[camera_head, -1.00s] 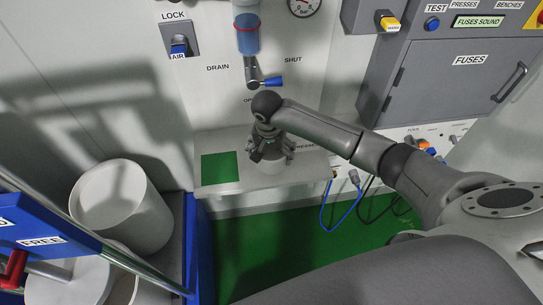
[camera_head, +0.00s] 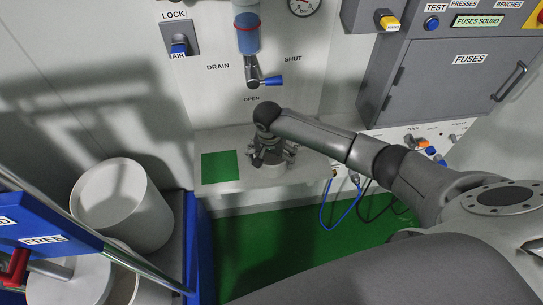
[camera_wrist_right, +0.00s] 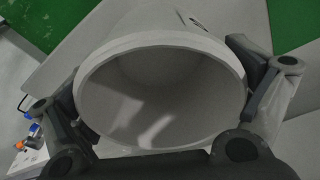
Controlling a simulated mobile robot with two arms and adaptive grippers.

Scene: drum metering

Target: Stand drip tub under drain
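The drip tub (camera_head: 269,174) is a small light grey round vessel over the pale ledge (camera_head: 222,187), to the right of the green square (camera_head: 220,167). In the right wrist view its open mouth (camera_wrist_right: 160,95) faces the camera and it looks empty. My right gripper (camera_head: 270,155) is above the tub, with a finger on either side of its wall, seemingly shut on it. I cannot tell whether its base touches the ledge. The drain (camera_head: 253,76) is a metal outlet with a blue handle, below a blue clear tube on the wall. My left gripper is out of view.
A large pale drum (camera_head: 122,207) lies tilted in a blue rack at the left. A grey fuse cabinet (camera_head: 430,85) is at the right. Blue and black cables (camera_head: 341,205) hang below the ledge's right end. Green floor lies in front.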

